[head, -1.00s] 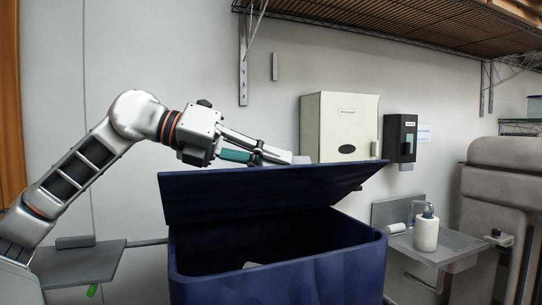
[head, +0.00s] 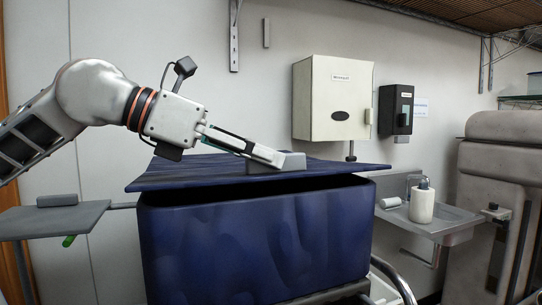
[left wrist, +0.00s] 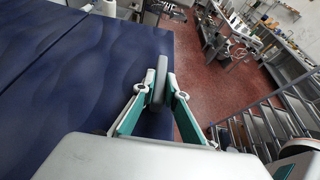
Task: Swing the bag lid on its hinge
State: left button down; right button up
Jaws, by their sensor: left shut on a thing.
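The dark blue bag (head: 250,240) stands in the middle of the head view. Its blue lid (head: 175,174) lies almost level over the top, with a narrow dark gap under its edge. The lid also fills the left of the left wrist view (left wrist: 85,75). A grey handle (head: 292,162) sits on top of the lid near its edge. My left gripper (head: 268,158) reaches in from the left and is shut on this handle. In the left wrist view the handle (left wrist: 160,78) stands between the two fingers. The bag's inside is hidden. My right gripper is out of view.
A grey side shelf (head: 50,221) is at the left of the bag. A white dispenser (head: 332,97) and a black one (head: 396,109) hang on the wall behind.

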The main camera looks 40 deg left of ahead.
pick_arm(q)
jog(key=shift+w+d+f+b, duration=0.15)
jog(key=shift+f+b, duration=0.2)
jog(key=shift+f, duration=0.55)
jog(key=shift+f+m+y+b, duration=0.2)
jog(key=shift+m+y+b, duration=0.1)
jog(key=shift+s+d+f+b, duration=0.1)
jog(key=shift+s+f+b, duration=0.15)
jog(key=shift+b, duration=0.2)
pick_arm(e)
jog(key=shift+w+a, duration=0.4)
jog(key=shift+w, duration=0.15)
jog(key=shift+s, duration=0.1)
pick_arm(q)
jog(key=c, duration=2)
grip_release()
jog(key=shift+c, duration=0.2)
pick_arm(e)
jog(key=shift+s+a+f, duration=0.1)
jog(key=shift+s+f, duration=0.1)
